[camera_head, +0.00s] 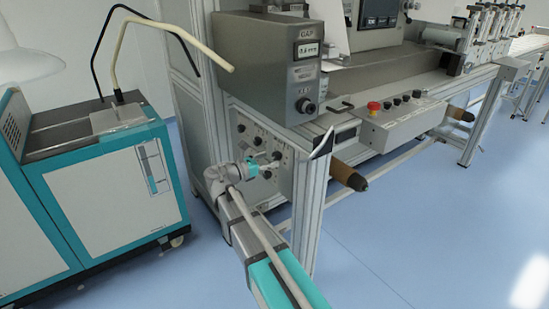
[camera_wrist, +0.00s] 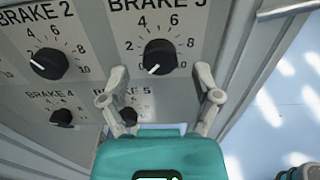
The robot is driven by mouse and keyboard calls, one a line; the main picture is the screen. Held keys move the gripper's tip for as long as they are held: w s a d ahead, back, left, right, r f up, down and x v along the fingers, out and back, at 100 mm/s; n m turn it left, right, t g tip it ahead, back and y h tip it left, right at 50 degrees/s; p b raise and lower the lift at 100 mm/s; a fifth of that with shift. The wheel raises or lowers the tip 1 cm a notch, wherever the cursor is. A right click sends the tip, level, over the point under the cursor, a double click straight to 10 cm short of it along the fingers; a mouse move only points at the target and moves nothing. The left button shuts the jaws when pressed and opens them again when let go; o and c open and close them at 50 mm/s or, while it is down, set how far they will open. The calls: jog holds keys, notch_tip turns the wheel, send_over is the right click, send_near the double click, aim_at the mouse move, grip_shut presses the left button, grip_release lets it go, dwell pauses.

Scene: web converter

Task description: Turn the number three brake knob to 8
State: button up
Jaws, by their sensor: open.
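The brake 3 knob (camera_wrist: 160,57) is a black round knob on a grey panel in the wrist view, under the label "BRAKE 3". Its white mark points down and left, below the 2. The 8 (camera_wrist: 190,43) is printed at the knob's upper right. My gripper (camera_wrist: 161,76) is open, with one finger on each side below the knob, and nothing is between the fingers. I cannot tell how far the tips are from the panel. In the head view my gripper (camera_head: 268,165) is at the knob panel (camera_head: 242,128) and hides part of it.
The brake 2 knob (camera_wrist: 48,63) is to the left. The brake 4 knob (camera_wrist: 61,117) and brake 5 knob (camera_wrist: 128,115) are below; my left finger partly covers brake 5. A grey box (camera_head: 255,60) overhangs the panel. A teal-white cabinet (camera_head: 110,200) stands left.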

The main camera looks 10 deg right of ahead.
jog(key=shift+x, duration=1.2)
jog(key=shift+c, duration=0.2)
grip_shut()
